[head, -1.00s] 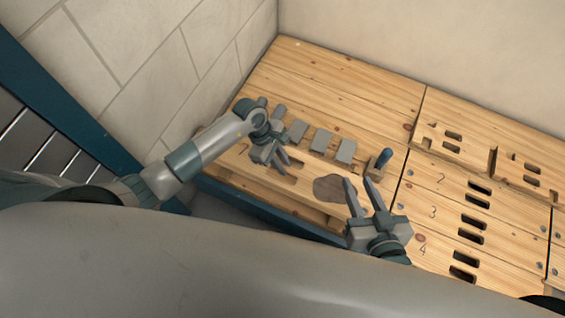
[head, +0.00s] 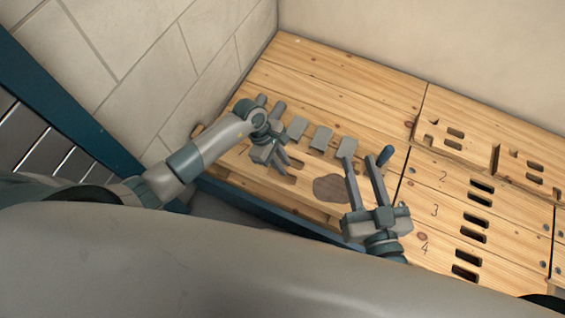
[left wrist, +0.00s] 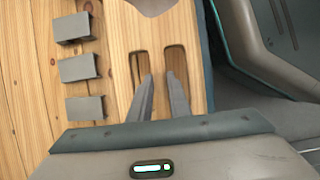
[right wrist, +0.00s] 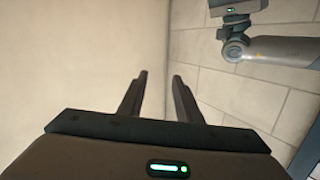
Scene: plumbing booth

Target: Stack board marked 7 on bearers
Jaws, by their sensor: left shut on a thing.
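My left gripper (head: 285,160) is shut on a pale wooden board (head: 243,170) with hand slots, at the near left of the bench. In the left wrist view its fingers (left wrist: 160,78) reach to the two slots of that board (left wrist: 155,30). I cannot read a clear 7 on it, as the arm covers part. My right gripper (head: 360,160) is open and empty, above the bench's front part. In the right wrist view its fingers (right wrist: 158,75) stand apart with nothing between them. Which pieces are the bearers I cannot tell.
Several grey blocks (head: 321,138) lie in a row behind the board. A dark brown patch (head: 331,188) lies in front. Walls close the back and left.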

